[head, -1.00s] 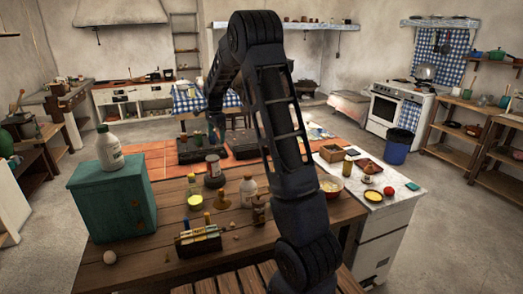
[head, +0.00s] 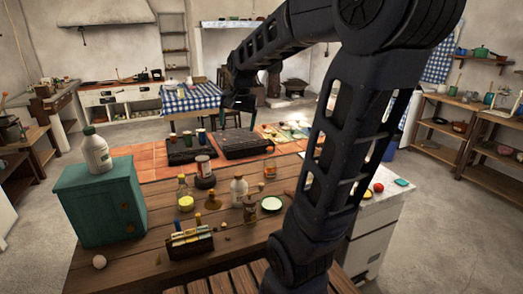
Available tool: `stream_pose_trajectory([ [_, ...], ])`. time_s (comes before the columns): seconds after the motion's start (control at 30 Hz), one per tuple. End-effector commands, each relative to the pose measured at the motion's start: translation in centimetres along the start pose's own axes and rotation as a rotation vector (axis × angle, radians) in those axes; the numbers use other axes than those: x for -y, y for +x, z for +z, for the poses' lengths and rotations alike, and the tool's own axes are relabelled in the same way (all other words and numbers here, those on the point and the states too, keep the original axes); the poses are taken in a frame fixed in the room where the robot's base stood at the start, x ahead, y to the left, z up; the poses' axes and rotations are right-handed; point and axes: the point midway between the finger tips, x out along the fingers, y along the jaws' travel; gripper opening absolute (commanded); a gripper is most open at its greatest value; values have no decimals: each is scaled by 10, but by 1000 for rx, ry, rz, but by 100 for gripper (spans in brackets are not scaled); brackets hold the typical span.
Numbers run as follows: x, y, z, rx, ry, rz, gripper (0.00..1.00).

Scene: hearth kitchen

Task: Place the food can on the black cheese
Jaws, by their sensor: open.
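The food can (head: 203,164), with a red and pale label, stands upright on the table. It appears to rest on top of the black cheese (head: 205,183), a low dark round thing. My gripper (head: 240,116) is small and dark at the end of my raised arm, above and behind the can and clear of it. It is open, and I see nothing in it. Its fingertips are hard to make out against the background.
A teal cabinet (head: 100,205) with a white bottle (head: 97,152) on it stands at left. A yellow bottle (head: 185,194), a white bottle (head: 238,190) and a wooden caddy (head: 190,243) stand before the can. Black cases (head: 243,143) lie behind it.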

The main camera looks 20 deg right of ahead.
Motion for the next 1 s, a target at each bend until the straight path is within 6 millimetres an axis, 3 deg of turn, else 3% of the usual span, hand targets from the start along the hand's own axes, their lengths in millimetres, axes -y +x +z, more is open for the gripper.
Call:
stream_pose_trajectory([
  [0.3,-52,-22,76,-76,-245,-9,86],
  [0.6,-90,-20,135,-137,-443,10,86],
  [0.77,-98,-17,148,-150,-490,18,86],
  [1.0,-99,-17,150,-151,-500,19,86],
])
